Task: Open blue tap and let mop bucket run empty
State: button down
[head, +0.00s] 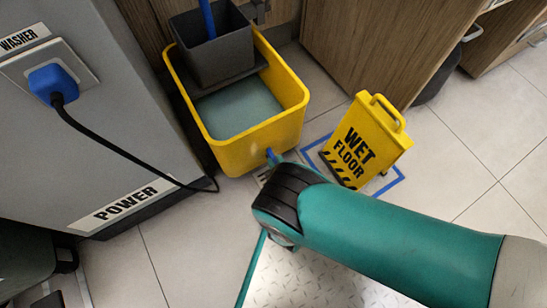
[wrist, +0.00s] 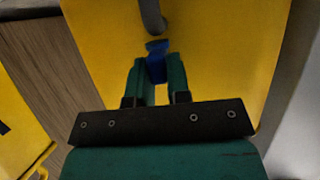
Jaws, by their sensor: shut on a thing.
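The yellow mop bucket (head: 255,150) stands on the floor in the head view, with greyish water (head: 238,106) inside. Its yellow wall (wrist: 235,60) fills much of the wrist view. The blue tap (head: 271,157) is low on the bucket's front wall. In the wrist view the blue tap handle (wrist: 156,62) sits between the two green fingers of my gripper (wrist: 157,75), below a grey spout or pipe (wrist: 152,18). My gripper is shut on the tap handle. In the head view my arm hides the fingers. I cannot tell whether water is flowing.
A dark wringer (head: 212,50) with a blue mop handle (head: 207,18) sits on the bucket's back. A yellow wet floor sign (head: 365,140) stands right of the tap inside blue floor tape. The grey washer (head: 90,110) with a plugged black cable (head: 120,158) is at left. Wooden cabinets (head: 375,40) stand behind.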

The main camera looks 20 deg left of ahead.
jog(key=shift+w+d+n+g+y+p, duration=0.2)
jog(key=shift+n+g+y+p, duration=0.2)
jog(key=shift+n+g, duration=0.15)
jog(key=shift+n, duration=0.25)
jog(key=c, duration=1.4)
grip_release()
jog(key=shift+o, duration=0.2)
jog(key=p+v, duration=0.7)
jog(key=shift+d, duration=0.2)
jog(key=shift+r, duration=0.1)
